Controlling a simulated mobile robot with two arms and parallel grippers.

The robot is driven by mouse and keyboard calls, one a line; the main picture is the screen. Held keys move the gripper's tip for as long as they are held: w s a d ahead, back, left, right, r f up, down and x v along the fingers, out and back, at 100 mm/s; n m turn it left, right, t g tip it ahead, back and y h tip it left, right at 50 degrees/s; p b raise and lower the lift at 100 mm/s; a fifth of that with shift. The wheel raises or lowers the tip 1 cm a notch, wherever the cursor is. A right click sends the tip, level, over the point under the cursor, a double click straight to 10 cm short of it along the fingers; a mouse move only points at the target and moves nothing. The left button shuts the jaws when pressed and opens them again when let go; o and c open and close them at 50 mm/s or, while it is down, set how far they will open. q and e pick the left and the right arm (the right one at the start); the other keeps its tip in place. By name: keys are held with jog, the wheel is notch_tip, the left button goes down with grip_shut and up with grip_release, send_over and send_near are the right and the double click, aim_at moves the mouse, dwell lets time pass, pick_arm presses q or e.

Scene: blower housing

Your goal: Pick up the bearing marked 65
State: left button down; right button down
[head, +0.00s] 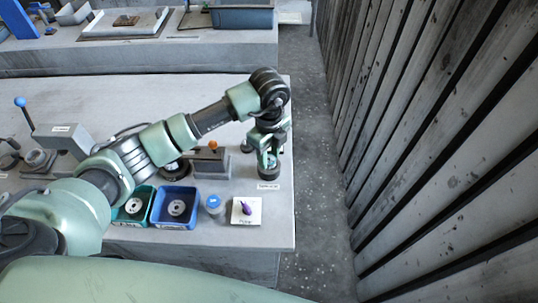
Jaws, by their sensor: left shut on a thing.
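My left gripper (267,158) reaches down over the right end of the grey bench. It is shut on a dark round part (270,171), held just above or at the bench top; I cannot tell if it touches. No number on it is legible. A ring-shaped metal bearing (176,208) lies in a blue bin (157,219). Another ring-shaped bearing (133,206) lies in a teal bin (118,217) to its left. I cannot read a 65 on either. My right gripper is not in view.
A blue-lidded jar (213,203) and a white card (236,219) with a purple object (246,208) stand near the front edge. A small label (268,186) lies below the gripper. A grey fixture with an orange knob (213,145) stands behind. A slatted wall (430,130) is at right.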

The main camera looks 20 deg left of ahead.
aim_at(269, 159)
pick_arm(q)
jog(key=shift+r+p, duration=1.55)
jog(key=shift+r, duration=0.85)
